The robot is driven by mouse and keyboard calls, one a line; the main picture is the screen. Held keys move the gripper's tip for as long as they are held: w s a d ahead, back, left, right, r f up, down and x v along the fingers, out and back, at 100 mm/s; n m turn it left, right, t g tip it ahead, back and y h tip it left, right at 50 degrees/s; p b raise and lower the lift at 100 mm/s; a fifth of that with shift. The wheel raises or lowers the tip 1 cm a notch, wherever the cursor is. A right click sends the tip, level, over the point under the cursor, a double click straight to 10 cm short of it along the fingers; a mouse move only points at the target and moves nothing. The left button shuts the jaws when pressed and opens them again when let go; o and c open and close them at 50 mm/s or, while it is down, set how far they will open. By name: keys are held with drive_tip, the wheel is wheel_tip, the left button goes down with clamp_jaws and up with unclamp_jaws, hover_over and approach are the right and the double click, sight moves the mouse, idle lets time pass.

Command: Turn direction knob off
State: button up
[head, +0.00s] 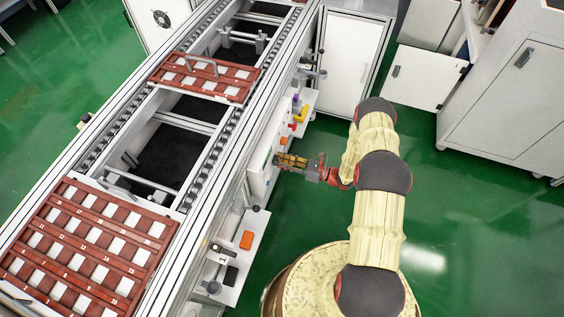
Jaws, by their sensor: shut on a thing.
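My gripper (279,160) reaches left from the arm to the white control panel (257,184) on the conveyor's side. Its fingers are closed at the panel face, shut on the direction knob. The knob is hidden by the fingers, so its shape and the setting it points to cannot be seen.
The conveyor (212,170) runs diagonally on the left, carrying red-brown trays (237,97). White cabinets (510,80) stand at right. Green floor is open between.

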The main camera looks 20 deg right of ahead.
drive_tip(key=shift+n, duration=1)
drive_tip(key=o, duration=1.1)
drive_tip(key=shift+c, duration=0.2)
drive_tip(key=shift+o, duration=0.4)
drive_tip(key=v, duration=1.2)
drive_tip(key=shift+f, duration=0.1)
